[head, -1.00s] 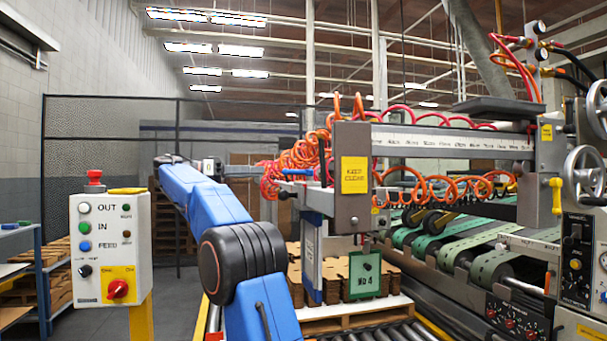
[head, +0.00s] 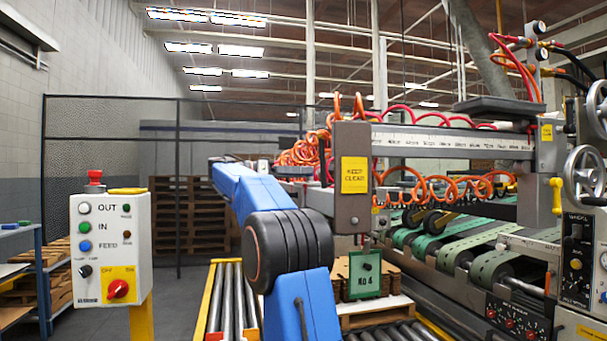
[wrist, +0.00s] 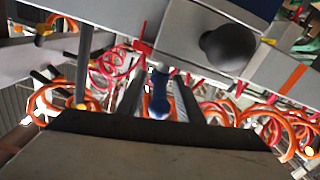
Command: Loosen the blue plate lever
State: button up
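In the wrist view, a blue rounded lever end (wrist: 159,106) shows between the two dark fingers of my gripper (wrist: 158,100). The fingers stand apart with a gap on each side of it, so the gripper looks open. I cannot tell its exact depth relative to the fingertips. A black ball knob (wrist: 229,47) sits on a grey part to the upper right. In the head view, my gripper (head: 292,170) is small and partly hidden at the end of my blue arm, beside the grey machine frame. The lever cannot be made out there.
A grey post with a yellow sign (head: 354,175) stands right of my gripper. Orange and red coiled hoses (head: 305,150) hang close around it. A green plate (head: 365,275) and stacked cardboard are below. A control box (head: 110,245) stands at left; roller conveyor (head: 228,300) lies below.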

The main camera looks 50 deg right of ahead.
jog(key=shift+s+d, duration=0.25)
jog(key=shift+d, duration=0.15)
grip_shut()
